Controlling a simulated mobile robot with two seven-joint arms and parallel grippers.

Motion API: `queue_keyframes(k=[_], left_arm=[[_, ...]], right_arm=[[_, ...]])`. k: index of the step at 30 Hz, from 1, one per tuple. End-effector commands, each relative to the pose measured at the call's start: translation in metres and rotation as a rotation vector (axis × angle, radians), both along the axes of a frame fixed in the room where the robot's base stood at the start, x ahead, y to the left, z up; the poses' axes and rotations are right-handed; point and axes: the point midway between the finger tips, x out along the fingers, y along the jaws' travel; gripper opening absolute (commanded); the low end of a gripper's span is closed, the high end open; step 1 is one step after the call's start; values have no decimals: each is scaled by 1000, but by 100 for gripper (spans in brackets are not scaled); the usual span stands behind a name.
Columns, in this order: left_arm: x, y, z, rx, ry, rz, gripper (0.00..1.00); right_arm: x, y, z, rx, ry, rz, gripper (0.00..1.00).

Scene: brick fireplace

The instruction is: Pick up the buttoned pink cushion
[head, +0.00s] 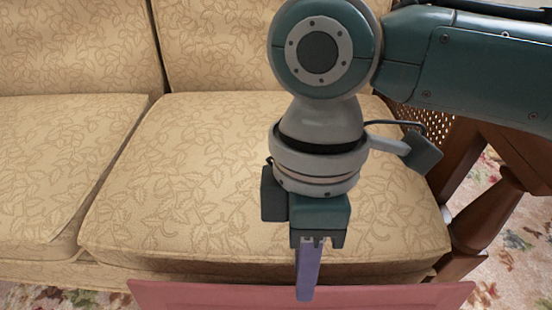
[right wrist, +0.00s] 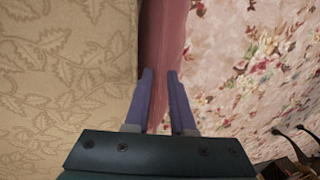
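The pink cushion (head: 215,294) shows at the bottom edge of the head view, in front of the sofa. Only its long upper strip is in view there; the rest is cut off, and I see no buttons. In the right wrist view the cushion (right wrist: 163,35) runs down between the two purple fingers. My right gripper (head: 308,270) points down, with one finger in front of the cushion's top edge. My left gripper is not in view.
The patterned beige sofa (head: 180,180) fills most of the head view, right behind the cushion. Its wooden arm and leg (head: 485,205) stand at the right.

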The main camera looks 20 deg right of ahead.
Motion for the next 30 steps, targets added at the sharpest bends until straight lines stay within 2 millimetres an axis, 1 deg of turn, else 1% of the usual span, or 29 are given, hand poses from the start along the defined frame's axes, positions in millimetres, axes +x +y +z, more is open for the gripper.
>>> queue_keyframes(k=[1, 3, 6, 13, 14, 19, 20, 30], left_arm=[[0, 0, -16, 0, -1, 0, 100], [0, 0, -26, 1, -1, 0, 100], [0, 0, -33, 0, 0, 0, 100], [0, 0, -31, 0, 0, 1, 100], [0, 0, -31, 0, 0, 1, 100], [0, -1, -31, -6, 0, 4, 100], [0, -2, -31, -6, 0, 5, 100], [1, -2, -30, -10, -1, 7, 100]], right_arm=[[-2, -1, -16, 0, 1, 1, 22], [-5, 0, -26, 0, 1, 1, 22], [-8, 1, -36, 0, 0, 1, 22], [-8, 1, -34, 0, 0, 1, 22], [-8, 1, -34, 0, 0, 1, 20], [-8, 1, -34, 0, -1, 1, 1], [-8, 1, -34, 0, -1, 1, 0], [-8, 1, -34, -1, -1, 1, 0]])
